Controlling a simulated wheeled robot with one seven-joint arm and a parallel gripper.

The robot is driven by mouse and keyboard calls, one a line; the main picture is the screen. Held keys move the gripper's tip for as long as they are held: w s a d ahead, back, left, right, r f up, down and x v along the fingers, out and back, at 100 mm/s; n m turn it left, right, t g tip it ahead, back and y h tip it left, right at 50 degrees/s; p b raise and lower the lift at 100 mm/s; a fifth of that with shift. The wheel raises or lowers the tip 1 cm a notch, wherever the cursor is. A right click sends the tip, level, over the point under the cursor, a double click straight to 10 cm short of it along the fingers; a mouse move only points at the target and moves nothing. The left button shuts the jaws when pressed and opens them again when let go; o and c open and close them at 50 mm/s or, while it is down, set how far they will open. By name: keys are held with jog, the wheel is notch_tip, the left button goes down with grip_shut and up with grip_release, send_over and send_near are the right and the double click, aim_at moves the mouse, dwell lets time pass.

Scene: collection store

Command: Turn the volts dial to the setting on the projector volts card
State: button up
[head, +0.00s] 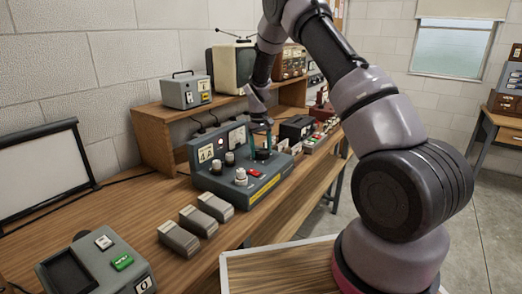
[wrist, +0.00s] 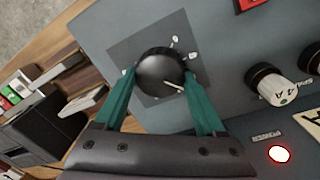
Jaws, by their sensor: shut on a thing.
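The dial (wrist: 160,68) is a round black knob with a white pointer line, set on a dark square plate on the grey control panel (wrist: 225,50). Small pale marks ring it; their values are too small to read. My gripper (wrist: 160,77) is shut on this knob, with one teal finger on each side. The pointer lies toward the right finger, on the side nearest my palm. In the head view my gripper (head: 262,148) reaches down to the right part of the panel (head: 208,178). A pale card (head: 205,153) on the panel's left seems to read "4 A". I cannot identify a volts card.
On the panel are other knobs, including a white one (head: 240,177), a red switch (head: 254,173) and a lit power lamp (wrist: 279,154). Several grey blocks (head: 208,206) lie in front of it. A grey box with a green button (head: 122,262) stands nearer on the bench.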

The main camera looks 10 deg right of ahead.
aim_at(261, 149)
jog(key=m, duration=0.7)
jog(key=shift+w+d, duration=0.1)
jog(key=shift+d, duration=0.05)
jog(key=m, duration=0.7)
jog(key=shift+g, duration=0.4)
jog(key=shift+d, duration=0.1)
jog(key=o, duration=1.3)
jog(key=r, duration=1)
jog(key=shift+w+a+r, duration=0.2)
jog(key=shift+w+r, duration=0.1)
jog(key=shift+r, duration=0.1)
